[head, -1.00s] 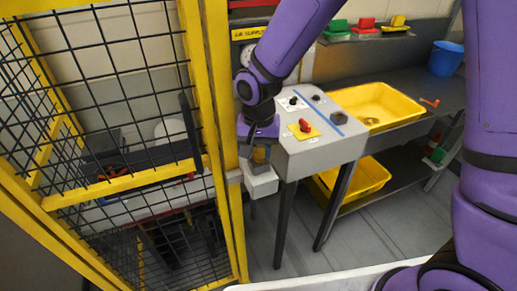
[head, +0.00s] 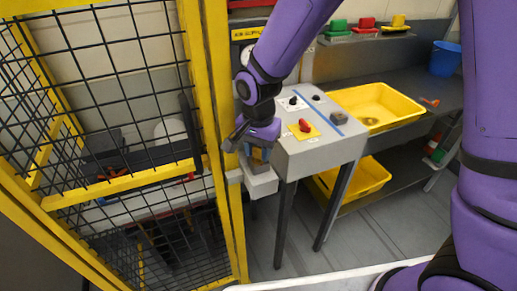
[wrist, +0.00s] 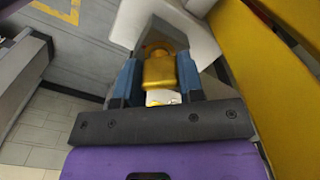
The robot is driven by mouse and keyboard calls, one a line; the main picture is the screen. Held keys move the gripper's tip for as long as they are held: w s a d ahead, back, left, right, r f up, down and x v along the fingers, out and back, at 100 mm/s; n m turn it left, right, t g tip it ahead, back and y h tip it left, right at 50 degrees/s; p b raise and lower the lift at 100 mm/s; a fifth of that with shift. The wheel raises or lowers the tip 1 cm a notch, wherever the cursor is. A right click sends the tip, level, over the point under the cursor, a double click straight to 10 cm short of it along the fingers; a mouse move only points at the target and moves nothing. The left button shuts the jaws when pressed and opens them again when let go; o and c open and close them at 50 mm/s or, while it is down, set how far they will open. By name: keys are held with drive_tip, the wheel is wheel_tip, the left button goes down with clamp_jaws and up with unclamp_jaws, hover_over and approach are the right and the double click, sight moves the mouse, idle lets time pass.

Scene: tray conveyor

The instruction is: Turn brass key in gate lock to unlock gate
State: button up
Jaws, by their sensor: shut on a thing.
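The brass key (wrist: 159,70) sits between the two blue fingers of my gripper (wrist: 159,62) in the wrist view, and the gripper is shut on its bow. The key's far end meets the pale grey lock box (wrist: 172,22); how deep it sits is hidden. In the head view my gripper (head: 256,155) points down at the lock box (head: 261,184), which is fixed beside the yellow gate post. The yellow-framed mesh gate (head: 125,182) stands at the left and looks closed.
A grey control console (head: 318,153) with a red switch and several knobs stands just right of the lock. Yellow bins (head: 375,105) and a blue bucket (head: 446,58) are farther right. The yellow post (head: 216,100) is close on the left.

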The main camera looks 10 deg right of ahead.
drive_tip(key=shift+m, duration=1.2)
drive_tip(key=shift+m, duration=1.5)
drive_tip(key=m, duration=0.3)
drive_tip(key=o, duration=1.1)
drive_tip(key=shift+c, duration=0.2)
